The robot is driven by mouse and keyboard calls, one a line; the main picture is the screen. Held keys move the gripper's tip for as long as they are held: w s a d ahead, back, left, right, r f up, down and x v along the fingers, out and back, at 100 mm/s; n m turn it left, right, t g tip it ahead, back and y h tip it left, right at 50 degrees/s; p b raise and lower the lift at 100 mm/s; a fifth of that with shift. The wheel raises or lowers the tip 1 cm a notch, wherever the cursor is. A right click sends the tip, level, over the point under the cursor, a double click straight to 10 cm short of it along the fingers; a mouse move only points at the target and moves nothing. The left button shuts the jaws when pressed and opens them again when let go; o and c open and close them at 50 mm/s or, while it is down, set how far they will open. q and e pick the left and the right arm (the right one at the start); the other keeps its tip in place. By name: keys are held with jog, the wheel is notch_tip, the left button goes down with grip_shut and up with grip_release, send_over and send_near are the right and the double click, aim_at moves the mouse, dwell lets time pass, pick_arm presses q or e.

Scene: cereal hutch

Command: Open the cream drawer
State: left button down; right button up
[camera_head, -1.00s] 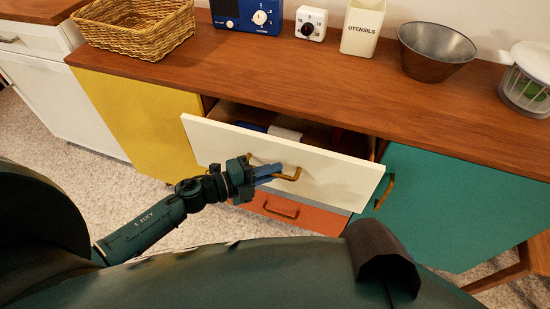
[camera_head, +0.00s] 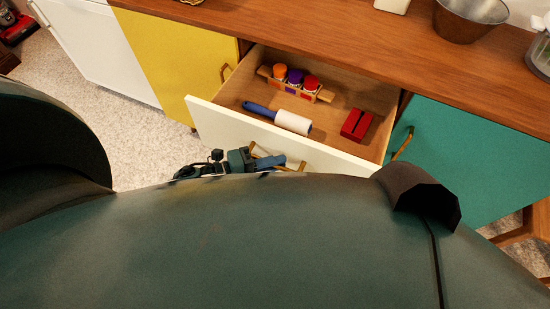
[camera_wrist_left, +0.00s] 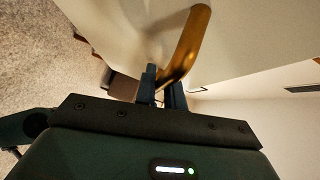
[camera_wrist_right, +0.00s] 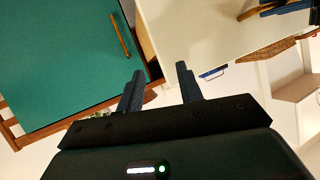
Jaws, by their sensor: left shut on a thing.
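The cream drawer (camera_head: 222,121) is pulled well out of the cabinet, its inside in plain sight. My left gripper (camera_head: 270,160) is shut on its brass handle (camera_head: 256,149) at the drawer front. In the left wrist view, the gripper's fingers (camera_wrist_left: 162,88) close on the brass handle (camera_wrist_left: 189,44), against the cream front (camera_wrist_left: 120,25). My right gripper (camera_wrist_right: 160,78) is open and empty in the right wrist view, with the cream drawer front (camera_wrist_right: 190,30) beyond it. The right gripper does not show in the head view.
The drawer holds a rack of jars (camera_head: 294,84), a white roller with a blue handle (camera_head: 290,121) and a red item (camera_head: 356,125). A yellow door (camera_head: 175,60) is left, a teal door (camera_head: 465,150) right. A metal bowl (camera_head: 468,20) stands on the wooden top.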

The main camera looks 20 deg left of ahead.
pick_arm(q)
jog(key=c, duration=1.8)
grip_release()
jog(key=shift+o, duration=0.2)
jog(key=shift+a, duration=0.1)
jog(key=v, duration=1.3)
jog(key=shift+r, duration=0.1)
